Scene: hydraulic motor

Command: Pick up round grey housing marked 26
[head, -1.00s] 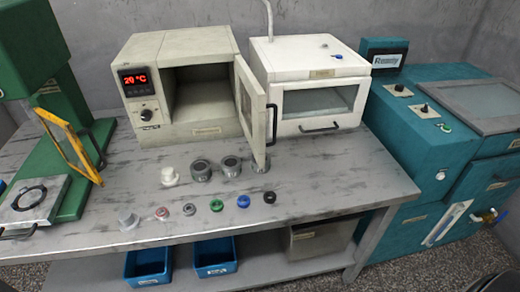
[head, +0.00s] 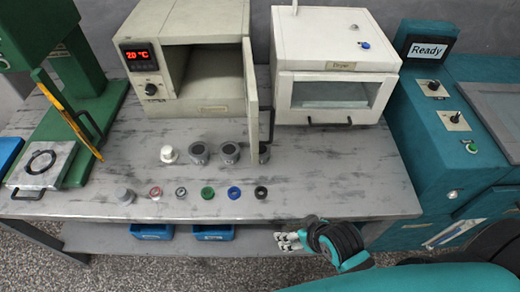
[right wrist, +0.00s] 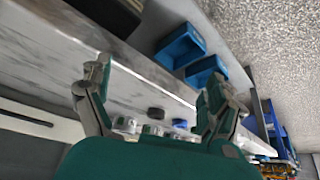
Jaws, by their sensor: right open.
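Three round grey housings stand in a row on the grey table in the head view: a left one (head: 199,153), a middle one (head: 229,152) and a right one (head: 264,153), partly hidden by the open oven door. No number is legible on any of them, so I cannot tell which is marked 26. My right gripper (head: 287,240) is low in front of the table's front edge, apart from the housings. It is open and empty, and its two spread fingers show in the right wrist view (right wrist: 158,82). My left gripper is out of view.
A white part (head: 169,154) stands left of the housings. A row of small rings, including green (head: 207,192), blue (head: 234,192) and black (head: 260,192) ones, lies in front. The oven door (head: 251,103) stands open. Blue bins (head: 213,232) sit below. The table's right front is clear.

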